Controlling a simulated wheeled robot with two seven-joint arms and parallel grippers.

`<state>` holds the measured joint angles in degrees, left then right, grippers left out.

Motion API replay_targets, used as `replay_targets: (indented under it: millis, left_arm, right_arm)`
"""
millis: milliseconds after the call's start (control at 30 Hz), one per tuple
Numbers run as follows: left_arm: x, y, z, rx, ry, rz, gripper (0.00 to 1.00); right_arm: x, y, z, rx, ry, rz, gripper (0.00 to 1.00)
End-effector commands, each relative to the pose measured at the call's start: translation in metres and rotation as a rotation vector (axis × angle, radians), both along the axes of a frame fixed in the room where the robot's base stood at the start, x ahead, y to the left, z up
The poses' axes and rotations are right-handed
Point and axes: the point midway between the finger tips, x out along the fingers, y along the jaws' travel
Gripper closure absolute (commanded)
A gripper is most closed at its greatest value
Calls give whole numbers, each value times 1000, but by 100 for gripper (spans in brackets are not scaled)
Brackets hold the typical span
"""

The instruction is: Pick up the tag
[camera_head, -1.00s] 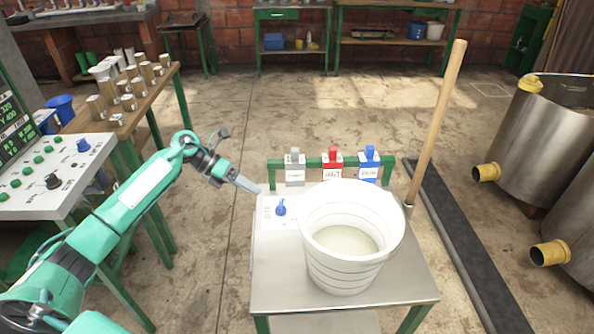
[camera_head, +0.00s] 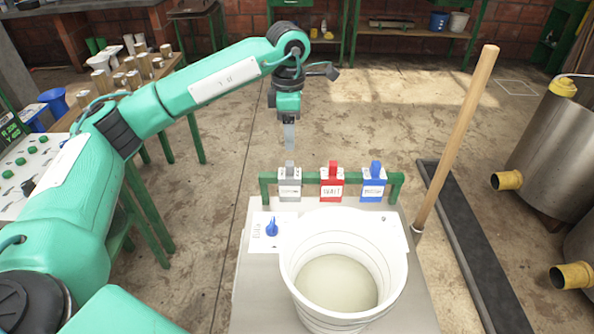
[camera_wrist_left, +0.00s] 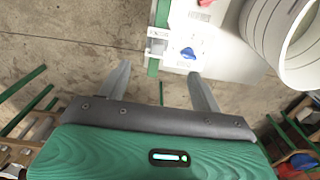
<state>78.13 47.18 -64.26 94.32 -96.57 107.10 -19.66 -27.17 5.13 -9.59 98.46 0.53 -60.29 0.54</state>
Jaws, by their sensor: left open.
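Three tags hang in a row on a green rail: a grey tag (camera_head: 289,183), a red tag (camera_head: 332,184) and a blue tag (camera_head: 373,186), each with a white label. My left gripper (camera_head: 289,137) is above and beyond the grey tag, fingers pointing down, apart from it. In the left wrist view the gripper (camera_wrist_left: 160,76) is open and empty, with the grey tag (camera_wrist_left: 157,34) ahead between its two fingers. My right gripper is not in view.
A white bucket (camera_head: 300,285) stands on the metal table (camera_head: 255,300) in front of the rail, beside a blue knob (camera_head: 272,227). A wooden pole (camera_head: 455,140) rises at the right of the rail. Steel drums (camera_head: 555,150) stand farther right. The floor beyond the rail is clear.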

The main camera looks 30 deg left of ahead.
Motion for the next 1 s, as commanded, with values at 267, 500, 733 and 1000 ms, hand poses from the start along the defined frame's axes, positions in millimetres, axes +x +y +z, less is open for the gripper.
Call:
replay_targets:
  millis: [267, 500, 733, 1000]
  left_arm:
    - [-1, 1, -39, 13, 2, -4, 35]
    - [-1, 1, -77, 11, 0, -3, 35]
    - [0, 2, -94, 11, 1, -1, 35]
    - [3, 4, -131, 10, -2, -3, 35]
  right_arm:
    - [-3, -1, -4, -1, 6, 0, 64]
    - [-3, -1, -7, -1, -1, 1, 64]
    - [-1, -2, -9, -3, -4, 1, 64]
    - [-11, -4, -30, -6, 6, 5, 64]
